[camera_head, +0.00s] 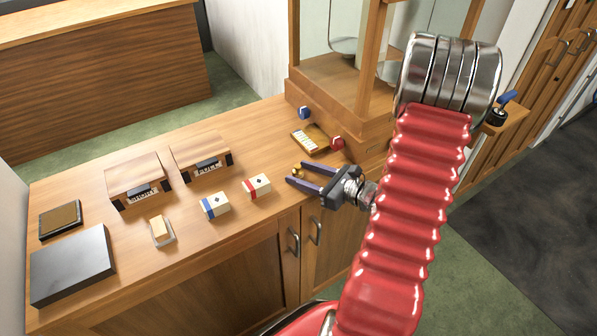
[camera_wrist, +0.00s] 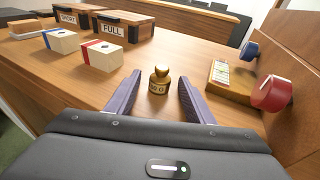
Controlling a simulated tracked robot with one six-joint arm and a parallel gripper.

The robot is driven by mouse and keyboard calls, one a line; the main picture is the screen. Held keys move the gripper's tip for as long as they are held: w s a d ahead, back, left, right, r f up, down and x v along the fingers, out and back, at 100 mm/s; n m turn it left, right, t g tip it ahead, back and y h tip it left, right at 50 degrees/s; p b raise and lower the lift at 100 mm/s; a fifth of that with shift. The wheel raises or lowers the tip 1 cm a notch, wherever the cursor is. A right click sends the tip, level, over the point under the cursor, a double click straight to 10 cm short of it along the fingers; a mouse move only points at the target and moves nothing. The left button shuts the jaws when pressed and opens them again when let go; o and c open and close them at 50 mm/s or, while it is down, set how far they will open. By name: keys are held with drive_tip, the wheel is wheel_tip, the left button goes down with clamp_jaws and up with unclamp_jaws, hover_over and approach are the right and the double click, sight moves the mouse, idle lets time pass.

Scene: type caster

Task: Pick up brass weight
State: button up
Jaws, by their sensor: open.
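The brass weight (camera_wrist: 161,80) stands upright on the wooden counter, a small knobbed weight with a label on its front. In the wrist view it is between and slightly beyond my open gripper's fingers (camera_wrist: 156,97), with a gap on both sides. In the head view my gripper (camera_head: 301,177) reaches left over the counter from the right. The brass weight (camera_head: 298,167) shows there only as a small gold spot by the fingertips. I cannot tell how far above the counter the fingers are.
A blue-banded block (camera_head: 214,205) and a red-banded block (camera_head: 257,187) stand to the left. Boxes marked SHORT (camera_head: 138,178) and FULL (camera_head: 202,156) are behind them. A small tray (camera_head: 311,139) and red knob (camera_head: 338,143) lie close at the wooden case (camera_head: 330,112).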

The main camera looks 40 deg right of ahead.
drive_tip(key=shift+c, duration=0.2)
drive_tip(key=c, duration=1.1)
drive_tip(key=shift+r, duration=0.15)
drive_tip(key=shift+r, duration=4.85)
